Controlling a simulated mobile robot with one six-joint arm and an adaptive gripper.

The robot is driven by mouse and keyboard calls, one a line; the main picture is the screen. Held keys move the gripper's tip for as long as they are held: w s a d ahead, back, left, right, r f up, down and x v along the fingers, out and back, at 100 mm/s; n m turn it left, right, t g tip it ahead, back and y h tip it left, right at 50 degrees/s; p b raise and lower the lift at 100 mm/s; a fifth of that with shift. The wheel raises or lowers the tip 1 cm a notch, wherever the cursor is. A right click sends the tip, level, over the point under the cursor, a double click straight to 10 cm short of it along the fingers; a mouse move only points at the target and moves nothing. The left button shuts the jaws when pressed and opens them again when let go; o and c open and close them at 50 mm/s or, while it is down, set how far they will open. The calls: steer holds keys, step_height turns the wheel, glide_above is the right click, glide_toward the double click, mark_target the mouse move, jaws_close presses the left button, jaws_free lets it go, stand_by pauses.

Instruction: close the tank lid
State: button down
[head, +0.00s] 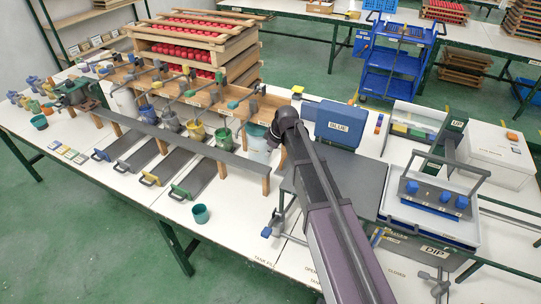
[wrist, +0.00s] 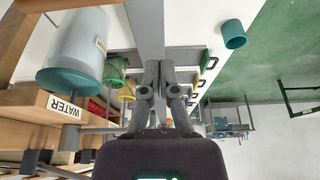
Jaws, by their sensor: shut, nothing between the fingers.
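A dark grey flat plate (head: 362,188), which looks like the tank lid, lies left of the tank, partly hidden behind my arm. A bracket with a blue knob (head: 267,232) stands at its front left. The tank marked DIP (head: 432,250) is at the right, with a blue-knobbed frame (head: 436,194) above it. OPEN and CLOSED labels are on the table front. My gripper (head: 270,134) is high, near the WATER container and apart from the plate. The wrist view shows its fingers (wrist: 160,66) shut and empty; the plate cannot be made out there.
The WATER container (wrist: 75,52) and a wooden rack are close to my gripper. Several paint pots stand to the left. A teal cup (head: 200,214) is on the front table. A blue panel marked BLUE (head: 339,124) stands behind the plate. A blue cart (head: 394,65) is behind.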

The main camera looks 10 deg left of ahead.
steer(key=shift+b+x, duration=4.05)
steer(key=shift+x, duration=0.5)
steer(key=shift+d+f, duration=0.1)
steer(key=shift+d, duration=0.1)
steer(key=shift+s+d, duration=0.3)
steer(key=shift+d, duration=0.55)
steer(key=shift+s+d, duration=0.3)
steer(key=shift+d, duration=0.55)
steer(key=shift+s, duration=0.15)
